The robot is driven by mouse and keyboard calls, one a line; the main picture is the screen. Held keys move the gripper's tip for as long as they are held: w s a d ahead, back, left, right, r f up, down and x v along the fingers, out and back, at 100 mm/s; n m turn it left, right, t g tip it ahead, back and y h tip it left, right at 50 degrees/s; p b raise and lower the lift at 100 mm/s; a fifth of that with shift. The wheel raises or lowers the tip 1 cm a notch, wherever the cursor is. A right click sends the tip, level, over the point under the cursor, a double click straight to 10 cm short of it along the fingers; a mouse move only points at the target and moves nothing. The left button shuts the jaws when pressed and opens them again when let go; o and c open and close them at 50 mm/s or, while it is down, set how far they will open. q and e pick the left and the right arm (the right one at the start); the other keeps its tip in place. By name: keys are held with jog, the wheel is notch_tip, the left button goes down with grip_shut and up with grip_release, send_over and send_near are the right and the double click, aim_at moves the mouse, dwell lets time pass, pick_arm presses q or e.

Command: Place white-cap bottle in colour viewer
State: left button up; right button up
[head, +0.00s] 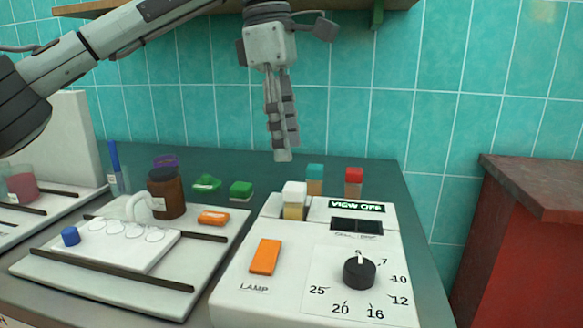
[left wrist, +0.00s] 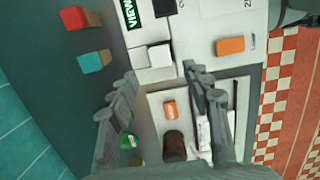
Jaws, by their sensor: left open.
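The white-cap bottle (head: 293,198), with a yellowish body, stands upright at the back left corner of the colour viewer (head: 230,285). Its lower part is hidden, and it appears to sit in a recess there. In the left wrist view its white cap (left wrist: 160,56) shows at the corner of the viewer (left wrist: 200,40), beyond my fingertips. My left gripper (head: 283,155) hangs fingers down above and behind the bottle, apart from it. In the left wrist view the left gripper (left wrist: 160,84) is open, with nothing between its fingers. My right gripper is not in view.
A teal-cap bottle (head: 314,174) and a red-cap bottle (head: 354,178) stand behind the viewer. Green caps (head: 241,189), a brown jar (head: 166,195) and a white tray (head: 215,255) are to the left. A shelf (head: 395,5) is above; a red cabinet (head: 530,240) is right.

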pick_arm(q)
jog(key=r, duration=0.3)
jog(key=shift+a, duration=0.25)
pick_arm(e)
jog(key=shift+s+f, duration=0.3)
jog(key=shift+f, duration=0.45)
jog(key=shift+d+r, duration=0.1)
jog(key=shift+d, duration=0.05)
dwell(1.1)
